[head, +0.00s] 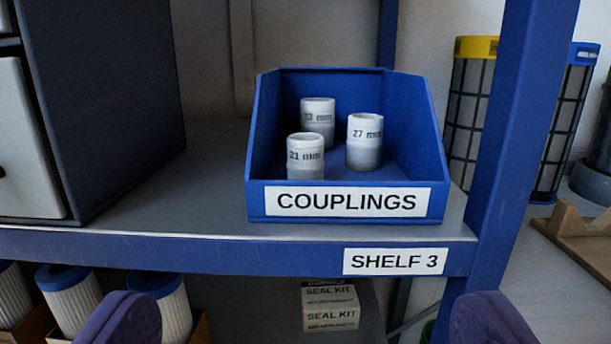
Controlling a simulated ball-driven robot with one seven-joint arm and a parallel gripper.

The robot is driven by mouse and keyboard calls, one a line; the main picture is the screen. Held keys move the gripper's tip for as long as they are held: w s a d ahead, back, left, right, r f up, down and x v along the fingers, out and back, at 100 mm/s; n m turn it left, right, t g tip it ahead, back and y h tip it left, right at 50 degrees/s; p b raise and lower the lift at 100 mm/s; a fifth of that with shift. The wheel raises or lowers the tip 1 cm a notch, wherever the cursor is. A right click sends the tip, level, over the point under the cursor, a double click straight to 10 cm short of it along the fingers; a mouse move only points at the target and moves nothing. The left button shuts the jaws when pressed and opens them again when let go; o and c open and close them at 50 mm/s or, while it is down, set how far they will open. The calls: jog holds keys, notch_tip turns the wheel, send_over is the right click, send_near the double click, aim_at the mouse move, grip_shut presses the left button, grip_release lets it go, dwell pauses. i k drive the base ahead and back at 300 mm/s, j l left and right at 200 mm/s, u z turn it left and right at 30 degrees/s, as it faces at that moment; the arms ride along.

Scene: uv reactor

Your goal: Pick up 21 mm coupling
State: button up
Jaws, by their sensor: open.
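The 21 mm coupling (305,158) is a short white-grey cylinder marked "21 mm". It stands upright at the front left inside a blue bin (265,140) labelled "COUPLINGS". The bin's front wall hides the coupling's foot. Two similar couplings stand in the same bin: the 27 mm coupling (364,142) to its right, and another coupling (318,115) behind, its first digit hard to read. My gripper (305,325) shows as two purple fingertips at the bottom edge, wide apart, open and empty. It is in front of the shelf and below the bin, touching nothing.
The bin stands on a shelf (203,250) labelled "SHELF 3". A dark cabinet (115,100) is at left, a blue post (520,120) at right. The shelf between cabinet and bin is bare.

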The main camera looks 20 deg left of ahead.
aim_at(304, 151)
jog(key=k+l, duration=0.3)
jog(key=k, duration=0.15)
jog(key=k+l, duration=0.3)
jog(key=k, duration=0.15)
